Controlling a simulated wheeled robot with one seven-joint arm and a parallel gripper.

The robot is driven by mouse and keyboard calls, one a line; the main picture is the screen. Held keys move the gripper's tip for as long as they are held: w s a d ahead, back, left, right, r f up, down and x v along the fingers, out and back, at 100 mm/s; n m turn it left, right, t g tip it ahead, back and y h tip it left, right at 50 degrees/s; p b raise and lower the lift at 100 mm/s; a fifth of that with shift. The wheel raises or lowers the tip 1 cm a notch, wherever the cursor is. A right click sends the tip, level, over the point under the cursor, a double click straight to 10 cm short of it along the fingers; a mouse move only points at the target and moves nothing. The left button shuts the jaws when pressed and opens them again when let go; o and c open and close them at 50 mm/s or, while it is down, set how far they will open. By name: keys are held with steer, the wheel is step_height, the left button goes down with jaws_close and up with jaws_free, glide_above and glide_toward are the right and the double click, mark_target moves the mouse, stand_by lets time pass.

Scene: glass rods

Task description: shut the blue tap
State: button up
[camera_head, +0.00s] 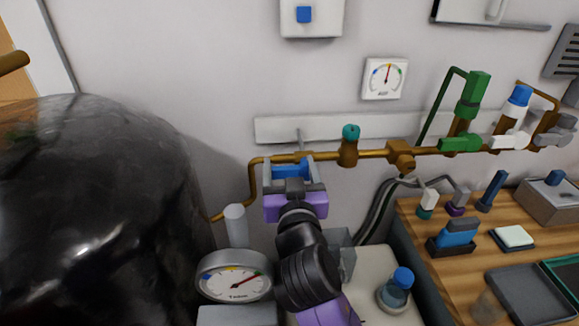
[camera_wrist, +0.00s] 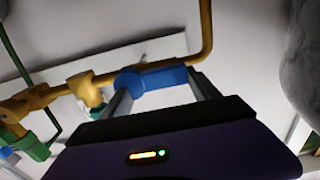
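The blue tap (camera_head: 291,171) sits on the left part of the brass pipe, in front of the wall. In the wrist view its blue handle (camera_wrist: 160,77) runs roughly along the pipe, with a rounded hub at its left end. My gripper (camera_head: 293,172) is at the tap, its fingers spread to either side of the handle. In the wrist view my gripper (camera_wrist: 160,94) has one finger near the hub and the other near the handle's far end. It is open; whether a finger touches the handle I cannot tell.
The brass pipe (camera_head: 373,154) runs along the wall, with a teal-topped fitting (camera_head: 349,148) and a green valve (camera_head: 462,143) to the right. A large dark tank (camera_head: 95,200) fills the left. A round gauge (camera_head: 235,277) and a blue-capped bottle (camera_head: 397,290) stand low near my arm.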

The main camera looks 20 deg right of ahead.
jaws_close()
steer(key=shift+f, duration=0.1)
steer(key=n, duration=0.2)
steer(key=f+n+p, duration=0.1)
steer(key=n, duration=0.1)
steer(key=shift+f+n, duration=0.2)
steer(key=shift+n, duration=0.2)
steer(key=n, duration=0.1)
steer(key=f+n+p, duration=0.1)
steer(key=n, duration=0.1)
steer(key=shift+d+n, duration=0.1)
steer(key=shift+n, duration=0.2)
steer(key=shift+s+d+f+n+p, duration=0.15)
steer(key=shift+d+f+n+p, duration=0.25)
steer(key=shift+n+p, duration=0.85)
steer(key=shift+s+d+f+n+p, duration=0.1)
steer(key=shift+d+f+n+p, duration=0.25)
steer(key=shift+n, duration=1.6)
steer(key=shift+s+d+f+n+p, duration=0.15)
steer(key=shift+d+f+n+p, duration=0.2)
steer(key=shift+n+p, duration=0.9)
steer(key=shift+f+n+b, duration=0.1)
steer(key=shift+n+b, duration=0.25)
steer(key=shift+n, duration=0.1)
steer(key=o, duration=0.6)
jaws_free()
